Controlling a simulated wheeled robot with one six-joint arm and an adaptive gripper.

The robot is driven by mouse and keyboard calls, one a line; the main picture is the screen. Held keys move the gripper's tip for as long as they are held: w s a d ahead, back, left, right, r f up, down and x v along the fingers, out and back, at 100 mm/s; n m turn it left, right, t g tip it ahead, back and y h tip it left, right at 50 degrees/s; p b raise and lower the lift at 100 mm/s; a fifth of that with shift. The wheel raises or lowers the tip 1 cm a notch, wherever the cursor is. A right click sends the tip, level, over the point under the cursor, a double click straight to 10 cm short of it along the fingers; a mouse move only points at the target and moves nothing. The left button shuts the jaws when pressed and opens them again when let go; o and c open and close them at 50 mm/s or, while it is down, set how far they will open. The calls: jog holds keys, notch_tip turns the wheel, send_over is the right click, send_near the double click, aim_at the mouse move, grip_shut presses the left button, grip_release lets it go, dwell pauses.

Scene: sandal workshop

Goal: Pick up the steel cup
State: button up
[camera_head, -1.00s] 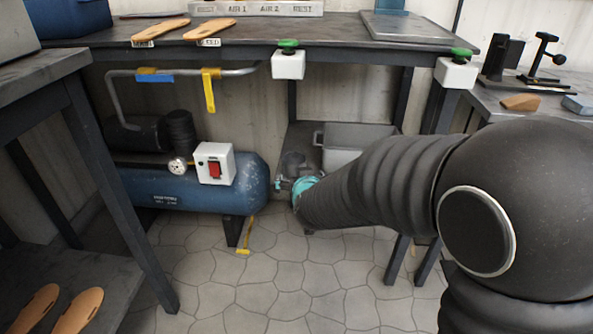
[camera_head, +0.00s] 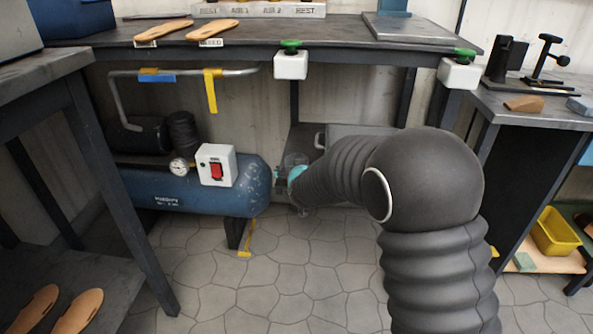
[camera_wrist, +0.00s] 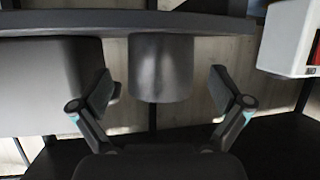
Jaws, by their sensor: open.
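The steel cup (camera_wrist: 160,68) is a plain grey cylinder in the upper middle of the wrist view, which looks upside down. It appears to stand on the low shelf (camera_wrist: 225,22) under the bench. My gripper (camera_wrist: 162,80) is open, with one finger on each side of the cup and visible gaps between. No finger touches it in this view. In the head view my gripper (camera_head: 297,172) reaches under the bench, partly hidden by my arm. I cannot clearly pick out the cup there.
A grey bin (camera_wrist: 45,85) stands beside the cup; it also shows in the head view (camera_head: 350,132). The blue compressor (camera_head: 190,192) with its white switch box (camera_head: 216,165) is close on the other side. The bench top (camera_head: 350,36) is overhead. The tiled floor in front is clear.

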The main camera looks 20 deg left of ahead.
jog(key=shift+x, duration=1.3)
jog(key=c, duration=1.2)
jog(key=shift+r, duration=0.1)
jog(key=shift+c, duration=0.2)
